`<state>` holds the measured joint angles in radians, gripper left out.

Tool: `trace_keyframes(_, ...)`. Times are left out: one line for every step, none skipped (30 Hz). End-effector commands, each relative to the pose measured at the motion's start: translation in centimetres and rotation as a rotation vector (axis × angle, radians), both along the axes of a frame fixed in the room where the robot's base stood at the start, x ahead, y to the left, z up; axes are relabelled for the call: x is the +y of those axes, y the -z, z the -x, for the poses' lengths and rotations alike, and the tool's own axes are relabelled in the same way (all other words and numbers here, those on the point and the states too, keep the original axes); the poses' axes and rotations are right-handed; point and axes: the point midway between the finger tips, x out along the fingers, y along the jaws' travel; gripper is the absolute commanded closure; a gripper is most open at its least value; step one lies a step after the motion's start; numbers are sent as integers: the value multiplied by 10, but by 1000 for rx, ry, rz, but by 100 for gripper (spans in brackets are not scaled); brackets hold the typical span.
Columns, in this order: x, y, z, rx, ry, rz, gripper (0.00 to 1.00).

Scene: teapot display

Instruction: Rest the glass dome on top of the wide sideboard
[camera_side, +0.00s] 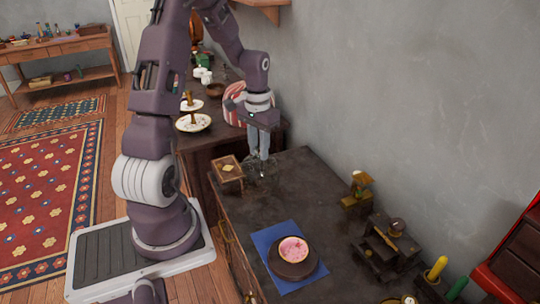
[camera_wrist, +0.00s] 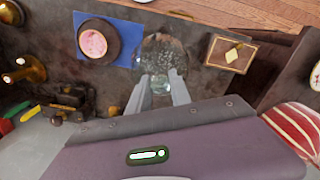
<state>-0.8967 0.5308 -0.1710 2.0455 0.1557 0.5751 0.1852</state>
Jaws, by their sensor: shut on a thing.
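The clear glass dome (camera_side: 261,173) is at the far end of a dark-topped sideboard (camera_side: 325,190). It is faint in the side view, and whether its base touches the top cannot be told. In the wrist view the dome (camera_wrist: 160,55) is a see-through round shape at my fingertips. My gripper (camera_side: 261,156) points down from above and is shut on the dome's upper part. Its two pale fingers also show in the wrist view (camera_wrist: 160,88), close together.
A small wooden box (camera_side: 228,168) stands just left of the dome. A blue cloth (camera_side: 276,242) carries a dark round stand with a pink dish (camera_side: 293,249). Dark wood and brass objects (camera_side: 390,240) line the wall side. A farther counter holds plates (camera_side: 193,122) and a striped item (camera_side: 236,104).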

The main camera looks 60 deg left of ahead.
Motion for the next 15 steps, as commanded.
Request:
trace_keyframes(1,1,1,0,-3,0,100)
trace_keyframes(2,2,1,0,-4,0,100)
trace_keyframes(2,5,1,0,-4,0,100)
trace_keyframes(2,7,1,0,-4,0,100)
trace_keyframes(2,10,1,2,-4,1,100)
trace_keyframes(2,15,1,3,-3,1,100)
trace_keyframes(2,19,1,3,-3,1,100)
trace_keyframes(1,23,1,2,-3,2,100)
trace_keyframes(1,28,1,2,-3,2,100)
trace_keyframes(1,32,1,2,-3,2,100)
trace_keyframes(1,36,1,1,-3,2,100)
trace_keyframes(1,41,1,2,-3,2,100)
trace_keyframes(1,45,1,1,-2,2,100)
trace_keyframes(1,49,1,1,-2,2,100)
trace_keyframes(1,54,1,2,-2,2,100)
